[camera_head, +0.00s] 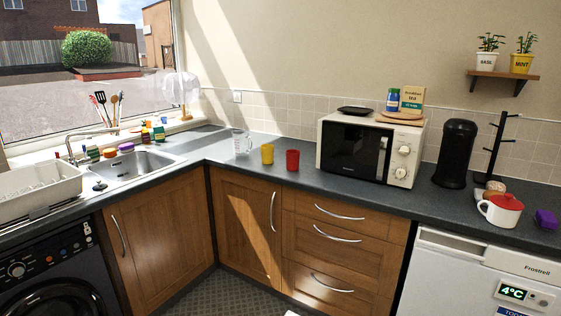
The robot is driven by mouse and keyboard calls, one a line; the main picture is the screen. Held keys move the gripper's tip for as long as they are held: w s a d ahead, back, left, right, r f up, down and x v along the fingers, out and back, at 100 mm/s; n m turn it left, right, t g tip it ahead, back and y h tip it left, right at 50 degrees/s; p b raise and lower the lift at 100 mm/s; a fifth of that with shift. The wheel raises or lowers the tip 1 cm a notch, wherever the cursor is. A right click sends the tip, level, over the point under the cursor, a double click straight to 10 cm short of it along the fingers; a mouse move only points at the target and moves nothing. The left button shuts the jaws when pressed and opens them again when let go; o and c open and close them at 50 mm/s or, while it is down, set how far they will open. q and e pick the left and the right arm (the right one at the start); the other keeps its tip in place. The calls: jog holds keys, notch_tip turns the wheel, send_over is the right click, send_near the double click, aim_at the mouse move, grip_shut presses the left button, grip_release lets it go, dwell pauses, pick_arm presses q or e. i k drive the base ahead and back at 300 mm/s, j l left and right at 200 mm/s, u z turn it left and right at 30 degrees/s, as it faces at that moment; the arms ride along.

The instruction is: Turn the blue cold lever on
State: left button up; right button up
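The chrome tap (70,149) stands behind the sink (132,167) at the left, under the window. Its spout reaches right over the basin. A small blue spot beside the tap may be the cold lever (84,148), and a small red spot lies on the tap's left side. Both are too small to tell their exact shape or position. Neither of my grippers is in view.
A white dish rack (38,190) stands left of the sink. Several small coloured items and a utensil holder line the sill behind it. A jug (242,143), yellow cup (267,153) and red cup (292,160) stand right of the corner, before the microwave (356,148).

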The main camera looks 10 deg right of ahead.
aim_at(86, 160)
jog(key=i+u, duration=0.2)
jog(key=i, duration=0.95)
